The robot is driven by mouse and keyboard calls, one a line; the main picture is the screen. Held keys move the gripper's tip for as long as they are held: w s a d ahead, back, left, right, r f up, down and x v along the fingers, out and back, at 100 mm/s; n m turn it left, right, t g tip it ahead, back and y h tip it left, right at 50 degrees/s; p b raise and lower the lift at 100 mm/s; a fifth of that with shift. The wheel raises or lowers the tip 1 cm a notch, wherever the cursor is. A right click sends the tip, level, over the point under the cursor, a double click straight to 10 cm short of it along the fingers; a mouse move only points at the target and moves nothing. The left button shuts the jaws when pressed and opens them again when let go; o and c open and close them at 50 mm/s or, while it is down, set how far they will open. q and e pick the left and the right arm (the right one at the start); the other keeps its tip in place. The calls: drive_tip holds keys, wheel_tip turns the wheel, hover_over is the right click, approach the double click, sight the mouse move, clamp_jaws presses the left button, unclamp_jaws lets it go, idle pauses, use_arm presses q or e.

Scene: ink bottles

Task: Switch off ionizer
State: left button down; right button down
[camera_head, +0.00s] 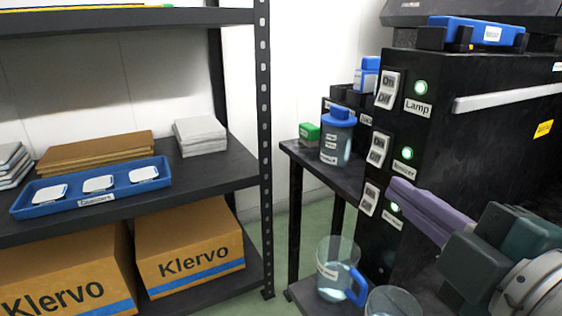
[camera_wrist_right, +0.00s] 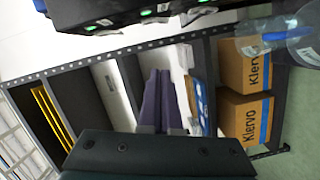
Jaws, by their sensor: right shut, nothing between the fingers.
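A black machine (camera_head: 445,120) carries three white On/Off rocker switches in a column, each beside a glowing green light. The top switch (camera_head: 388,90) is labelled Lamp. The middle switch (camera_head: 378,151) has a small label (camera_head: 403,170) that may read Ionizer, but it is blurred. The bottom switch (camera_head: 369,198) has a label (camera_head: 391,218) too small to read and partly behind my gripper. My right gripper (camera_head: 394,184) has purple fingers, shut and empty, with tips close to the bottom switch's light; contact cannot be told. The fingers also show in the right wrist view (camera_wrist_right: 158,74). My left gripper is out of view.
A glass beaker with a blue handle (camera_head: 334,270) stands below the fingers, beside another glass vessel (camera_head: 392,302). A blue-lidded bottle (camera_head: 337,135) and green box (camera_head: 309,132) sit on a dark side table. A shelf (camera_head: 245,165) with trays and boxes stands left.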

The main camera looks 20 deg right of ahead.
sight(382, 166)
drive_tip(key=w+d, duration=0.1)
drive_tip(key=w, duration=0.2)
drive_tip(key=w+d+f+b, duration=0.1)
drive_tip(key=w+d, duration=0.1)
drive_tip(key=w, duration=0.1)
drive_tip(key=w+d+f, duration=0.1)
drive_tip(key=w, duration=0.3)
drive_tip(key=shift+d+b, duration=0.3)
drive_tip(key=shift+d, duration=0.05)
drive_tip(key=shift+w+d, duration=0.1)
drive_tip(key=shift+d, duration=0.25)
drive_tip(key=shift+d+f+n+b, duration=0.35)
drive_tip(key=shift+f+n+b, duration=0.15)
drive_tip(key=shift+b, duration=0.3)
drive_tip(key=shift+r, duration=0.3)
